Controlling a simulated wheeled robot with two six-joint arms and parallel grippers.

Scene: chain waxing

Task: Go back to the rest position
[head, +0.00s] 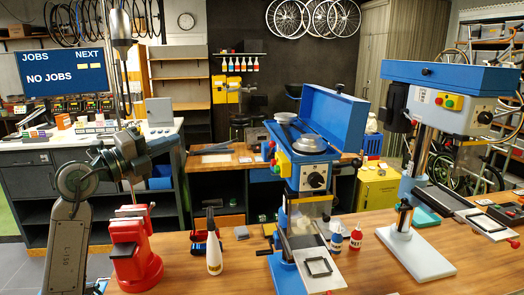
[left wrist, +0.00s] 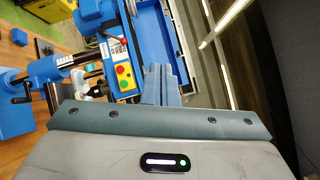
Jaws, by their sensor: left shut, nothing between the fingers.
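My left gripper (head: 172,142) shows at the left of the head view, raised above the red vise (head: 137,262) and clear of it. Its blue-grey fingers point to the right. In the left wrist view the fingers (left wrist: 160,85) are together with nothing held between them. Behind them, that view shows a blue machine with red, yellow and green buttons (left wrist: 122,76), apart from the fingers. My right gripper is in neither view.
On the wooden bench stand a white bottle (head: 214,255), a blue machine with an open lid (head: 335,115), two small bottles (head: 356,238) and a blue drill press (head: 450,78). Bare wood (head: 245,265) lies between the white bottle and the open-lidded machine.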

